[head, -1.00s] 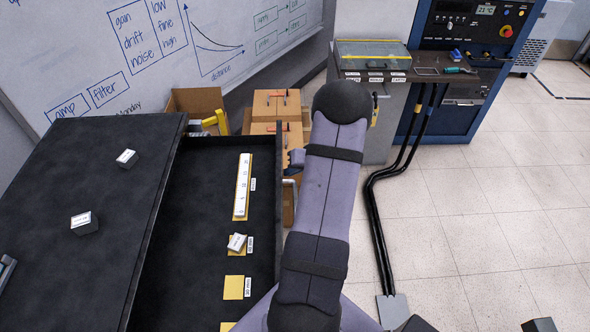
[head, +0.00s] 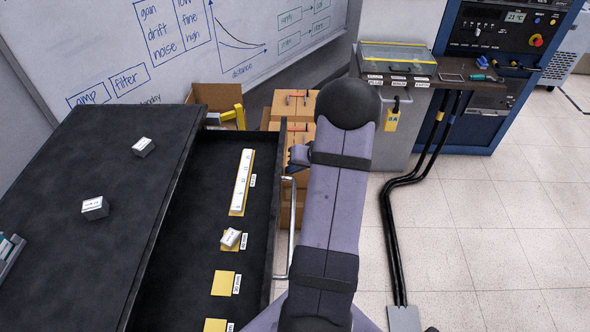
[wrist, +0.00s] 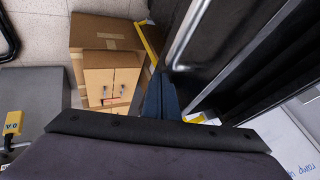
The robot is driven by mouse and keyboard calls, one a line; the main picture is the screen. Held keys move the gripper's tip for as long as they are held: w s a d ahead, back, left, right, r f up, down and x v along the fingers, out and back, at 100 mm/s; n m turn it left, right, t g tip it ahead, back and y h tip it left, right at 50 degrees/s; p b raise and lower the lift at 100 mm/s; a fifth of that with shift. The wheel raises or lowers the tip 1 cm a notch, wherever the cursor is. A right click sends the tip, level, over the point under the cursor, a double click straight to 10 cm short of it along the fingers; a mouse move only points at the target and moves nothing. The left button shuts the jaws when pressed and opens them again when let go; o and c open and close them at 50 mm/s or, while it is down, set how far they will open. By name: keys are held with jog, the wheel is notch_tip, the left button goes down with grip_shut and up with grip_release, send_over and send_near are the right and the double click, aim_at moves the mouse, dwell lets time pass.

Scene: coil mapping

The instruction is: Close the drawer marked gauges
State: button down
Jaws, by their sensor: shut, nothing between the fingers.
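A black drawer (head: 190,240) stands pulled out of the dark cabinet (head: 110,210) in the head view. Its label cannot be read from here. A silver bar handle (head: 288,235) is on its right-hand front; in the wrist view the handle (wrist: 187,38) runs along the dark drawer front. Inside lie a long white block, a small white block and yellow patches. My gripper (head: 298,155) is beside the far end of the drawer front, partly hidden by my arm. In the wrist view my gripper (wrist: 162,95) is shut and empty near the handle's end; contact cannot be told.
Stacked cardboard boxes (head: 296,105) stand beyond the drawer, close to my gripper. Small blocks (head: 95,208) lie on the cabinet top. A grey cabinet (head: 392,135) stands at the back. Black cables (head: 392,220) cross the floor at right; the tiles beyond are clear.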

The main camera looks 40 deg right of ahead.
jog(key=p+v, duration=0.1)
jog(key=v, duration=0.6)
jog(key=shift+p, duration=0.3)
jog(key=c, duration=2.3)
grip_release()
jog(key=shift+s+r, duration=0.1)
jog(key=shift+r, duration=0.05)
jog(key=o, duration=0.5)
jog(key=shift+a, duration=0.2)
jog(key=w+a+r+n+p, duration=0.1)
jog(key=w+a+r+n, duration=0.15)
jog(key=r, duration=0.25)
jog(key=w+a+r+n, duration=0.1)
jog(key=a+r, duration=0.2)
jog(key=r, duration=0.2)
jog(key=s+a+f+m+g, duration=0.1)
jog(key=s+a+g, duration=0.1)
jog(key=s, duration=0.3)
jog(key=s+a+f+m+g, duration=0.2)
jog(key=s, duration=0.2)
jog(key=s+a+f+m+g, duration=0.1)
jog(key=s+a+f, duration=0.1)
jog(key=s, duration=0.3)
jog(key=shift+s+a+f+m+g+y, duration=0.1)
jog(key=shift+s+f+m+g+y, duration=0.05)
jog(key=shift+s+m+g+y, duration=0.2)
